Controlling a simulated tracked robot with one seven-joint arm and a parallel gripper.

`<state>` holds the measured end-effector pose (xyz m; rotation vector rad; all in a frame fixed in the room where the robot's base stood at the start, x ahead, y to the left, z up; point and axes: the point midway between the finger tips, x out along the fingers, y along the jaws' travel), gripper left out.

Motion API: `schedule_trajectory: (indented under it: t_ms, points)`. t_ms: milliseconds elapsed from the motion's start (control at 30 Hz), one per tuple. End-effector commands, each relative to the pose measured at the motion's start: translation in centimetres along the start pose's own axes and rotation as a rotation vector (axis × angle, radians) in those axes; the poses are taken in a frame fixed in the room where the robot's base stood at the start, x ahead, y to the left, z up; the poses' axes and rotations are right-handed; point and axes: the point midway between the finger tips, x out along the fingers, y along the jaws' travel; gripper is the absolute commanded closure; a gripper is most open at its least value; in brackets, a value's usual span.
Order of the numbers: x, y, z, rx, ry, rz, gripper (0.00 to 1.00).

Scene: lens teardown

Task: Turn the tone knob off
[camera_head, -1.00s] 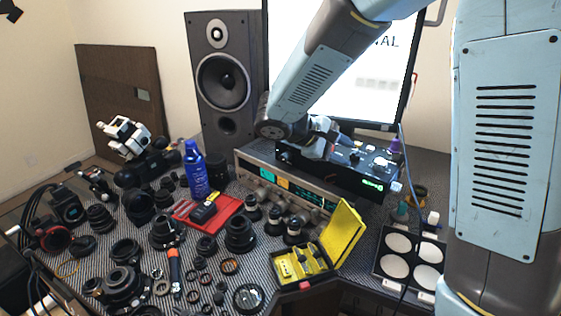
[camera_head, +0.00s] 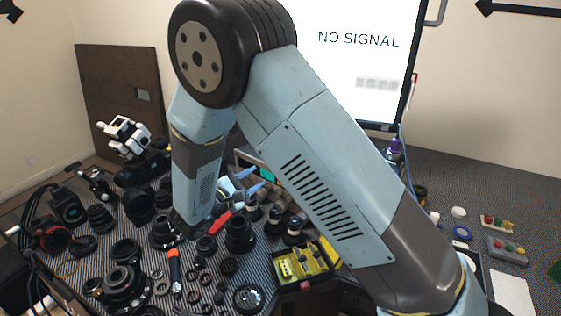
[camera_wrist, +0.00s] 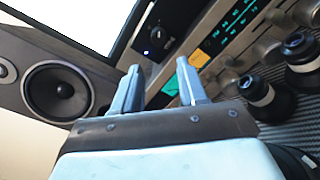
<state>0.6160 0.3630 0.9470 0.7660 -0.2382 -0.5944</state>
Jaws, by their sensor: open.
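The silver receiver (camera_head: 249,156) is mostly hidden behind my arm in the head view. In the wrist view its front shows a yellow panel (camera_wrist: 199,58), a green lit dial (camera_wrist: 232,25) and several silver knobs (camera_wrist: 265,47). A black knob (camera_wrist: 157,36) with a small blue light beside it is on a dark panel above. I cannot read which knob is the tone knob. My gripper (camera_head: 261,181) is open and empty in front of the receiver's left part. In the wrist view its fingers (camera_wrist: 160,72) point toward the panels, with a gap between them.
Small black-and-white cylinders (camera_wrist: 256,90) stand close to the receiver's front. An open yellow case (camera_head: 299,265) and many lens parts (camera_head: 240,234) crowd the table. A speaker (camera_wrist: 58,91) stands beside the receiver. A monitor (camera_head: 372,60) stands behind.

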Motion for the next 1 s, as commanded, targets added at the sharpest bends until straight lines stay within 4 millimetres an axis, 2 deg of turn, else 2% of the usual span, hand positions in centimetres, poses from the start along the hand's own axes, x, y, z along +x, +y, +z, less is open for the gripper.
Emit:
schedule_trajectory:
  t_ms: [133,267,800,1000]
  points:
    - [0.0,0.0,-0.5,-0.004,0.003,0.017,0.58]
    - [1.3,0.1,-0.4,-0.004,0.001,0.016,0.58]
    - [10.5,0.2,-0.4,-0.004,0.001,0.014,0.58]
    - [12.7,0.2,-0.4,-0.004,0.003,0.015,0.58]
